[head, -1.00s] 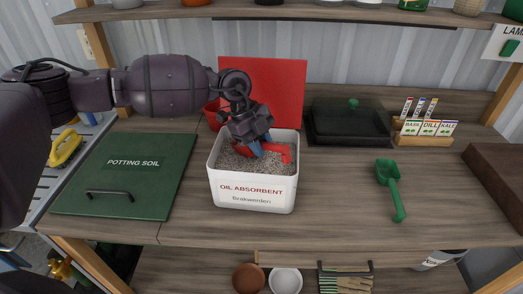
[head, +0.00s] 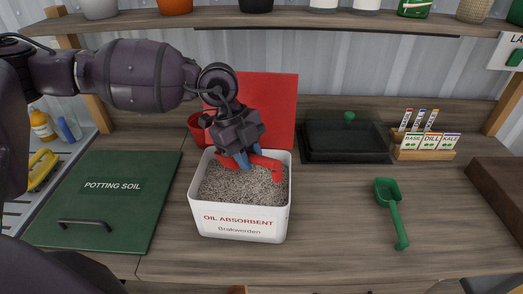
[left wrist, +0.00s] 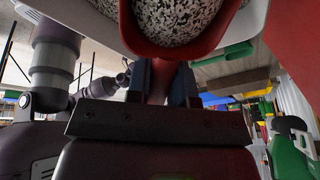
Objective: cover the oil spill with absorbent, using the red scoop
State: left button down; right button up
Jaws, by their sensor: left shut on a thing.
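My left gripper (head: 240,160) is shut on the red scoop (head: 264,165) over the back part of the white oil absorbent bin (head: 240,225). The bin is open, with grey granules (head: 240,187) inside. In the left wrist view the red scoop (left wrist: 165,52) sits between the fingers (left wrist: 162,82), and speckled granules show within its rim. In the head view the gripper hides part of the scoop, and I cannot tell whether the scoop touches the granules. The oil spill and my right gripper are not in view.
A red lid (head: 270,100) stands upright behind the bin. The green potting soil lid (head: 110,200) lies at left. A green scoop (head: 391,210), a black tray (head: 347,141) and seed packets (head: 425,144) are at right. The bench in front of the green scoop is clear.

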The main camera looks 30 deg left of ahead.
aim_at(249, 154)
pick_arm(q)
jog(key=shift+s+r, duration=0.1)
jog(key=shift+r, duration=0.05)
jog(key=shift+d+r+y+p, duration=0.15)
jog(key=shift+r+y+p, duration=0.2)
jog(key=shift+r, duration=0.4)
jog(key=shift+s+r+t+y+p, duration=0.1)
jog(key=shift+r+t+y+p, duration=0.25)
jog(key=shift+r+y, duration=0.3)
jog(key=shift+d+r+t+y+p, duration=0.15)
jog(key=shift+r+t+y+p, duration=0.3)
jog(key=shift+r, duration=0.5)
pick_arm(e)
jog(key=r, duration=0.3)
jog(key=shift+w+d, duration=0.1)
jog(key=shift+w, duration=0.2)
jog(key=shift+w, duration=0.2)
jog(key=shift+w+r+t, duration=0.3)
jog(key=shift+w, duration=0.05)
pick_arm(q)
jog(key=shift+m, duration=0.4)
